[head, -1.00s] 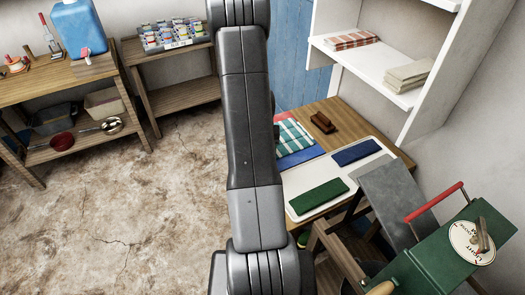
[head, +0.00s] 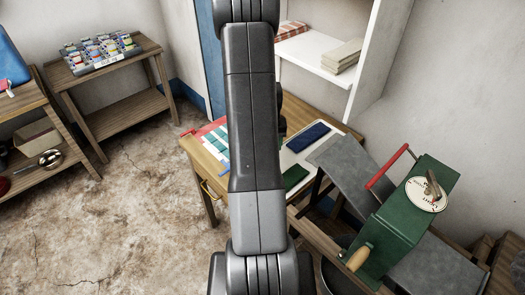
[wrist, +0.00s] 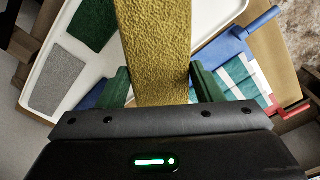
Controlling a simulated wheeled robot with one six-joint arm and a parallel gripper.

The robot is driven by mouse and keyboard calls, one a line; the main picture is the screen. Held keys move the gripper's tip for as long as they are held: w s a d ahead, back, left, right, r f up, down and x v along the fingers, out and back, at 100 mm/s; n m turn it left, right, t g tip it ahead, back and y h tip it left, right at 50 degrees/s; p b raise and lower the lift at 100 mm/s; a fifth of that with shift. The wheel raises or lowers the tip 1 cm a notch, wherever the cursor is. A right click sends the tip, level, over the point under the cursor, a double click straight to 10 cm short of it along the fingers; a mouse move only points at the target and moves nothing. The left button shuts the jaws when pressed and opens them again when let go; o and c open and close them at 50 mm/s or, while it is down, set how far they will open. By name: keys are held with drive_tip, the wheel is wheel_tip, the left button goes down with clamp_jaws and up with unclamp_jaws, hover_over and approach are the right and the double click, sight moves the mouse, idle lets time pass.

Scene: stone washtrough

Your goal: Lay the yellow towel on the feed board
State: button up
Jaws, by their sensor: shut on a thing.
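In the wrist view, my gripper (wrist: 158,78) is shut on the yellow towel (wrist: 157,40), a long textured strip standing out between its green fingers. The towel hangs over the table area, with the white tray (wrist: 206,12) behind it. In the head view, my arm hides the gripper and the towel. A grey sloping board (head: 342,163), which looks like the feed board, lies against the left side of the green machine (head: 405,215). Its visible surface is bare. Another grey board (head: 435,268) shows on the machine's right side; which one is the feed board is not certain.
The tray on the wooden table (head: 205,165) holds a blue towel (head: 309,137), a green towel (head: 295,177) and a grey one (wrist: 57,82). A checked cloth (wrist: 232,77) lies beside it. The machine's red handle (head: 390,167) sticks up. Floor at left is clear.

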drive_tip(key=s+d+r+n+t+y+b, duration=0.1)
drive_tip(key=s+d+r+n, duration=0.15)
drive_tip(key=d+r, duration=0.5)
drive_tip(key=s+d+r+n+t+y+b, duration=0.1)
drive_tip(key=s+d+r+n, duration=0.3)
drive_tip(key=r, duration=0.7)
drive_tip(key=s+d+r+n+t+y+b, duration=0.1)
drive_tip(key=d+r, duration=0.6)
drive_tip(key=r, duration=0.3)
drive_tip(key=f+b, duration=0.2)
drive_tip(key=f, duration=0.3)
drive_tip(key=s+d+f+b, duration=0.1)
drive_tip(key=f+b, duration=0.2)
drive_tip(key=f, duration=0.2)
drive_tip(key=s+f+b, duration=0.1)
drive_tip(key=f+b, duration=0.2)
drive_tip(key=f, duration=0.2)
drive_tip(key=shift+s+d, duration=0.15)
drive_tip(key=shift+d, duration=0.25)
drive_tip(key=shift+s+d+f+b, duration=1)
drive_tip(key=shift+s+d, duration=0.15)
drive_tip(key=shift+s, duration=0.15)
drive_tip(key=shift+s+d+f+b, duration=0.85)
drive_tip(key=shift+s+d+f, duration=0.2)
drive_tip(key=shift+s, duration=0.2)
drive_tip(key=o, duration=1.3)
